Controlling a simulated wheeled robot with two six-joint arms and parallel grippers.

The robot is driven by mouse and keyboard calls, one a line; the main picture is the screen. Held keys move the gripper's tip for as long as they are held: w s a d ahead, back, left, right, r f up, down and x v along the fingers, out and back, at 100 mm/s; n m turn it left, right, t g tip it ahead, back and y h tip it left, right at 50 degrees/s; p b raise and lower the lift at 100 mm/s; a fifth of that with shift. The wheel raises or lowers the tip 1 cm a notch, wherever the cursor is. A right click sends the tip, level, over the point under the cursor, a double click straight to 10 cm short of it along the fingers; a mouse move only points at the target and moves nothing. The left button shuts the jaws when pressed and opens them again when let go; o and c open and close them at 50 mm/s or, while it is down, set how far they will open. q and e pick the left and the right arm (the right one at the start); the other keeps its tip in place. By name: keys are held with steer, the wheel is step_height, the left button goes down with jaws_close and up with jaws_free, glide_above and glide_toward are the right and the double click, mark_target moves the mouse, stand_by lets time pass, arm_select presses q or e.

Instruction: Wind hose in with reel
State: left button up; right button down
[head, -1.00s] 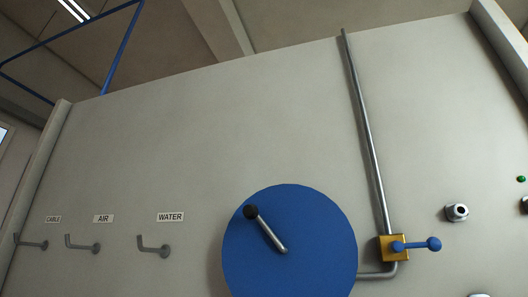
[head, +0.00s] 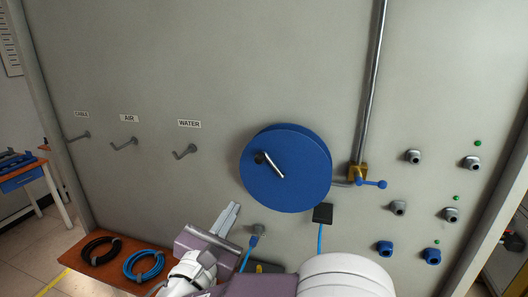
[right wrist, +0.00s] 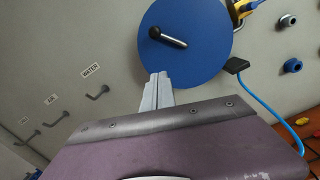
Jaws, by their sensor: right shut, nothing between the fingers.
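The blue hose reel (head: 290,172) is a round drum on the grey wall panel. Its crank handle (head: 270,165) has a black knob at the upper left; it also shows in the right wrist view (right wrist: 168,38). A blue hose (head: 320,238) hangs from a black block (head: 322,213) under the reel's lower right. My right gripper (head: 232,208) is shut and empty, below and left of the reel. In the right wrist view its fingertips (right wrist: 158,76) appear close to the reel's lower edge; whether they touch it is unclear. My left gripper is not in view.
Hooks labelled cable, air and water (head: 185,152) stick out at the left. A valve with a blue lever (head: 370,183) sits right of the reel, by a vertical pipe. Several grey and blue fittings (head: 385,248) stand further right. A brown shelf (head: 72,262) at lower left holds black and blue coils.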

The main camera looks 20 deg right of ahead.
steer(key=w+d+r+p, duration=0.4)
steer(key=w+d+p, duration=0.1)
steer(key=w+d, duration=0.2)
steer(key=shift+w+d+p, duration=0.15)
steer(key=shift+w+p, duration=0.15)
steer(key=shift+w, duration=0.4)
steer(key=shift+w+f, duration=0.15)
steer(key=shift+w, duration=0.1)
